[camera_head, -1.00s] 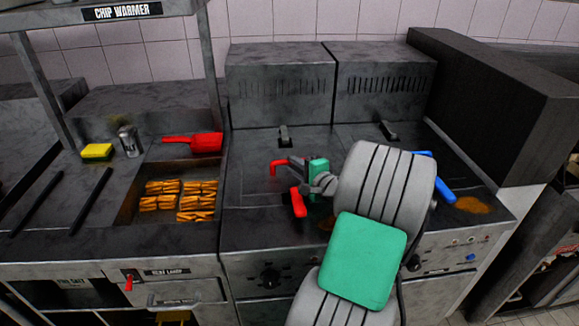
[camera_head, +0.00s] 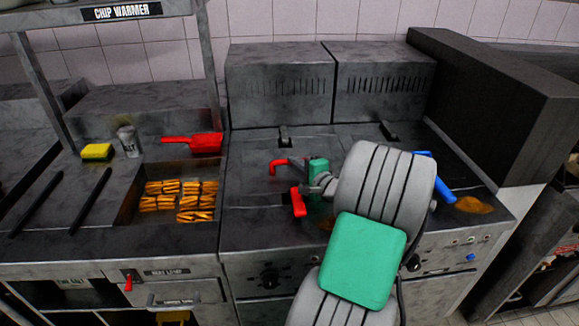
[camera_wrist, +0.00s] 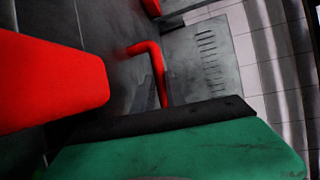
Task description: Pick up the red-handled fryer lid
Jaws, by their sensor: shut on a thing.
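My gripper (camera_head: 317,178), with green and grey parts, is low over the left fryer. In the wrist view the bent bar (camera_wrist: 155,65) runs down behind the black and green gripper edge (camera_wrist: 165,125). A large red piece (camera_wrist: 50,80) fills the left side, close to the camera. The lid plate cannot be made out clearly.
A blue handle (camera_head: 445,190) lies at the right fryer, partly behind my arm. A tall dark partition (camera_head: 490,105) stands at the right. Left are a chip bin (camera_head: 128,205), red scoop (camera_head: 205,142), yellow sponge (camera_head: 97,151) and shaker (camera_head: 128,140). Fryer backs (camera_head: 280,85) stand behind.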

